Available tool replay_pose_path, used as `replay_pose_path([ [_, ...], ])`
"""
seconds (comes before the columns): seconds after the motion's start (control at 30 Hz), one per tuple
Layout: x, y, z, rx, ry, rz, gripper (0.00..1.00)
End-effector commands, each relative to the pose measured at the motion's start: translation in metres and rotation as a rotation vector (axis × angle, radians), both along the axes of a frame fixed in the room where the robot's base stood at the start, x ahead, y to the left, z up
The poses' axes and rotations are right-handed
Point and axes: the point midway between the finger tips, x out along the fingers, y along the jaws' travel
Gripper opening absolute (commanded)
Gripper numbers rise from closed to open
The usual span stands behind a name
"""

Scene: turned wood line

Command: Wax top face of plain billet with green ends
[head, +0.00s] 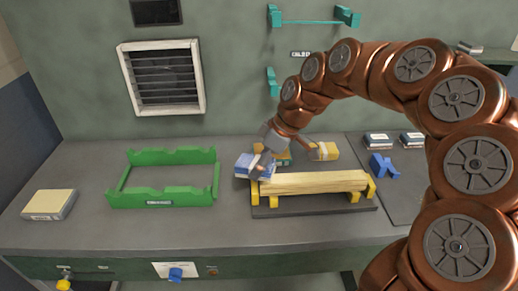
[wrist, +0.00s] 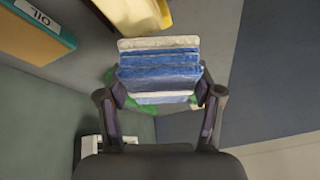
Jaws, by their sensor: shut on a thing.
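A plain pale wood billet (head: 315,183) lies level across yellow rests (head: 369,189) on a dark base board (head: 320,205). The colour of its ends cannot be made out. My gripper (head: 258,168) is at the billet's left end, shut on a blue block (head: 250,163) with pale layers. In the wrist view the block (wrist: 158,72) sits between both fingers of my gripper (wrist: 160,100). Some green shows behind the block, but I cannot tell what it belongs to. Whether the block touches the billet cannot be told.
An empty green cradle (head: 160,200) is to the left, with a yellow-topped box (head: 50,204) farther left. A blue X-shaped piece (head: 382,166) lies right. Bench front is clear.

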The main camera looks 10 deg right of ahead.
Motion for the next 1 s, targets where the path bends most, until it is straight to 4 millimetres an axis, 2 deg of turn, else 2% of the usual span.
replay_pose_path([
  [0.5, 0.001, -0.005, 0.045, 0.001, -0.001, -0.008, 0.10],
  [1.0, 0.000, -0.005, 0.046, 0.000, 0.002, -0.008, 0.10],
])
